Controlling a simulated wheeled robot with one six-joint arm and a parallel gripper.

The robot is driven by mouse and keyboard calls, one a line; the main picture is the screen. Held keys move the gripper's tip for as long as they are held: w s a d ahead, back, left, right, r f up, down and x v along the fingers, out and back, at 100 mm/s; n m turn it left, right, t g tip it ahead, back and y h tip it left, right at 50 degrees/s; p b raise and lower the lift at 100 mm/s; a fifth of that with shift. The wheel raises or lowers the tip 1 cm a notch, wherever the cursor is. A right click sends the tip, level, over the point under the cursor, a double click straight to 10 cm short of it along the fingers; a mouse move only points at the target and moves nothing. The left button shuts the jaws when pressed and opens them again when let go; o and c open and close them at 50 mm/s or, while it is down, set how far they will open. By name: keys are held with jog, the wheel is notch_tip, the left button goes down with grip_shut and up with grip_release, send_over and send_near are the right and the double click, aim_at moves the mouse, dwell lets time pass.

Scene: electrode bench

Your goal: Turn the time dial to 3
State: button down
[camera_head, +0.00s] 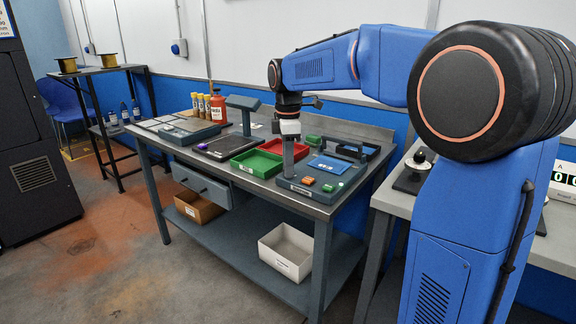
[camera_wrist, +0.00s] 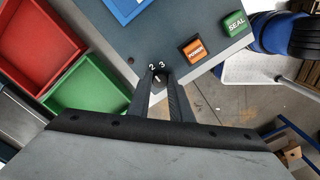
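The time dial (camera_wrist: 158,84) is a small dark knob on the grey panel of the sealing device. It sits between my fingertips in the wrist view and is partly hidden by them. White numerals 2 and 3 show just beyond it. A short white mark shows between the fingertips; I cannot tell whether it is a numeral 1 or the dial's pointer. My gripper (camera_wrist: 160,78) points down, one finger on each side of the dial. Whether the fingers press on it is unclear. In the head view my gripper (camera_head: 289,176) reaches down to the device (camera_head: 318,191); the dial is hidden there.
An orange POWER button (camera_wrist: 194,50) and a green SEAL button (camera_wrist: 234,25) are on the panel right of the dial. A green tray (camera_head: 256,163) and a red tray (camera_head: 284,149) lie beside the device. The bench's front edge is close.

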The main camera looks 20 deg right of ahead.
jog(key=shift+m, duration=0.4)
jog(key=m, duration=0.3)
jog(key=shift+m, duration=2.5)
jog(key=c, duration=1.6)
grip_release()
notch_tip(320, 180, up, 18)
jog(key=shift+f, duration=0.25)
